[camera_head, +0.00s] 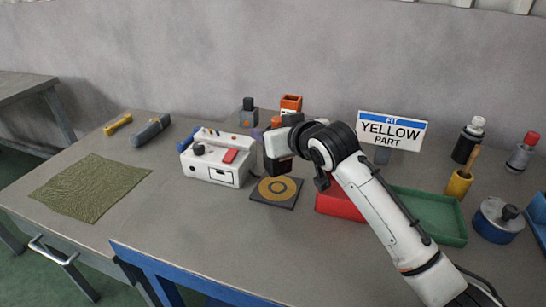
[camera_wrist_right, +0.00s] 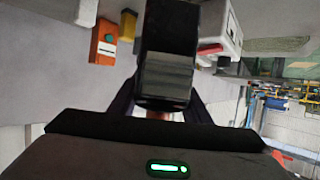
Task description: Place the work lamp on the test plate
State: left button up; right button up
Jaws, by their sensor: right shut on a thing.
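My right gripper (camera_head: 278,158) hangs above and behind the test plate in the head view, its arm coming from the lower right. In the right wrist view it is shut on a black block-like thing with a grey band, which I take for the work lamp (camera_wrist_right: 168,65). In the head view the lamp is mostly hidden by or merged with the gripper. The test plate (camera_head: 292,203) is a dark square with a yellow disc and dark ring, lying flat on the table and bare. My left gripper is not in view.
A yellow-part sign (camera_head: 391,132), an orange block (camera_head: 291,103) and a dark-topped block (camera_head: 248,115) stand behind. The front table area is clear.

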jog(key=shift+f, duration=2.6)
jog(key=shift+f, duration=0.2)
jog(key=o, duration=1.3)
jog(key=shift+s+d+r, duration=0.2)
jog(key=shift+s+r, duration=0.15)
jog(key=v, duration=1.1)
jog(key=shift+d, duration=0.1)
